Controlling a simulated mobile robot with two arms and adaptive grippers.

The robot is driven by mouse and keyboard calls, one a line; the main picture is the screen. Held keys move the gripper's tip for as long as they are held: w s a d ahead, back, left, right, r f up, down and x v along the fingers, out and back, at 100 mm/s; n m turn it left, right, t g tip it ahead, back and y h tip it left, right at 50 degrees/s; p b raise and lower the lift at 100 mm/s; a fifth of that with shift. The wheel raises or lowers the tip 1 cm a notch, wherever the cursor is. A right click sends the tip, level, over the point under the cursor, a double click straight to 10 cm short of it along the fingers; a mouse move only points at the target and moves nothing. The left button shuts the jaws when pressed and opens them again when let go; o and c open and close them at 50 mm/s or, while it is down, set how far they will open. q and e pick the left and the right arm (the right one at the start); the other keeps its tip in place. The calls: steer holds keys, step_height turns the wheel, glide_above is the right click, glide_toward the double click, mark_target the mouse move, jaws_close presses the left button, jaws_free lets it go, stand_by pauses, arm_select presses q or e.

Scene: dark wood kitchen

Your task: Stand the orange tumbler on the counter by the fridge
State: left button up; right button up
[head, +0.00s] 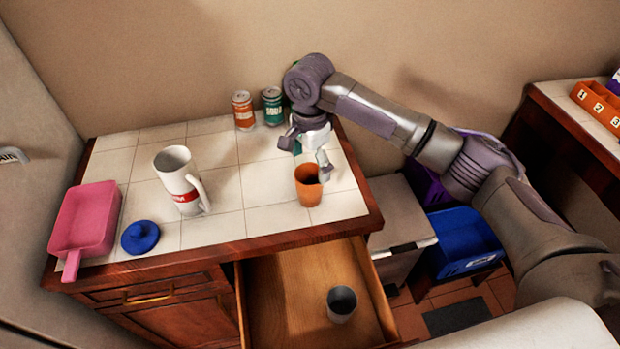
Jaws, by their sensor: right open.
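The orange tumbler (308,190) stands upright on the white tiled counter (240,219), near its right front corner. My right gripper (308,158) is open at the tumbler's far side, with one finger close to its rim. I cannot tell whether that finger touches it. The grey fridge (35,215) stands along the left side of the counter. My left gripper is not in view.
A white mug (175,172), a blue lid (140,237) and a pink pan (88,217) occupy the counter's left. Cans (243,110) stand at the back. The drawer (280,310) below is open, holding a grey cup (341,304). The middle tiles are clear.

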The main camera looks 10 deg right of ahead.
step_height(320, 180, up, 6)
steer(key=shift+b, duration=0.35)
stand_by(0.4)
